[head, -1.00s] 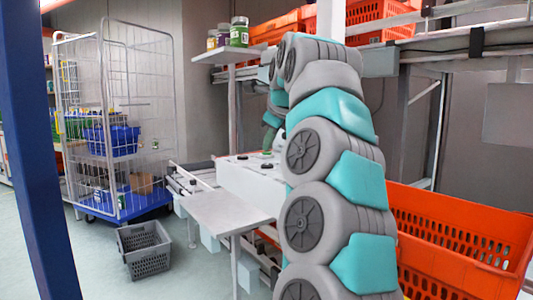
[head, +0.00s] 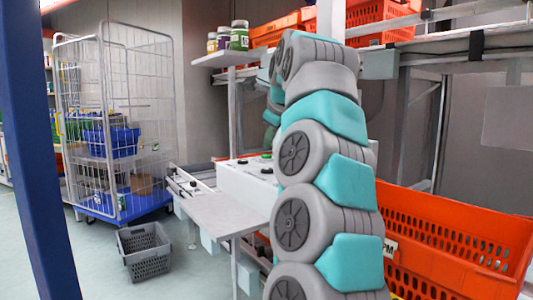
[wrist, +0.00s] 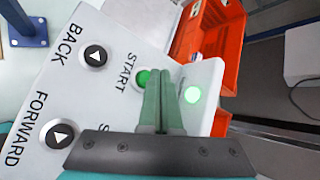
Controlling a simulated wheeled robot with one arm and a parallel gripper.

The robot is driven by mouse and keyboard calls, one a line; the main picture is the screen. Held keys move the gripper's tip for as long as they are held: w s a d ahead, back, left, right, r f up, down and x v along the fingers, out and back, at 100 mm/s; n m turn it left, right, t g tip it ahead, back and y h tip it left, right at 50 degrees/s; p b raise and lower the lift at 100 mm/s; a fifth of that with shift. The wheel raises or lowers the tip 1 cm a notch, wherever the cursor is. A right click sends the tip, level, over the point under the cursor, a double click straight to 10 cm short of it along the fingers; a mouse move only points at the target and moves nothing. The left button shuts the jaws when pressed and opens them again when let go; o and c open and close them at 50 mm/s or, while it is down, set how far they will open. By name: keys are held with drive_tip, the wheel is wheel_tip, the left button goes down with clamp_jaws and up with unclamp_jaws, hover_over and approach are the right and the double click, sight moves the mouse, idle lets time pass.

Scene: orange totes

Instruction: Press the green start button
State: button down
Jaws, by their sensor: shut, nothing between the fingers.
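The green start button (wrist: 143,78) shows in the wrist view, beside the word START on a white control panel (wrist: 112,108). My gripper (wrist: 161,74) is shut and empty, with its fingertips just right of the button and overlapping its edge in the picture. I cannot tell whether they touch it. A bright green lit disc (wrist: 192,95) is on the right of the fingers. In the head view the white control box (head: 245,182) stands left of my arm, with a small green button (head: 267,156) on top. My gripper is hidden there.
Black arrow buttons marked BACK (wrist: 95,56) and FORWARD (wrist: 59,134) are on the panel's left. An orange tote (head: 450,235) stands right of my arm. A shelf with jars (head: 239,38) is above the box. A grey basket (head: 145,252) sits on the floor.

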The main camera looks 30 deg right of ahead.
sight(269, 161)
drive_tip(key=shift+r, duration=0.1)
wheel_tip(269, 161, up, 5)
drive_tip(key=p, duration=0.4)
idle(0.3)
drive_tip(key=shift+s, duration=0.15)
idle(0.6)
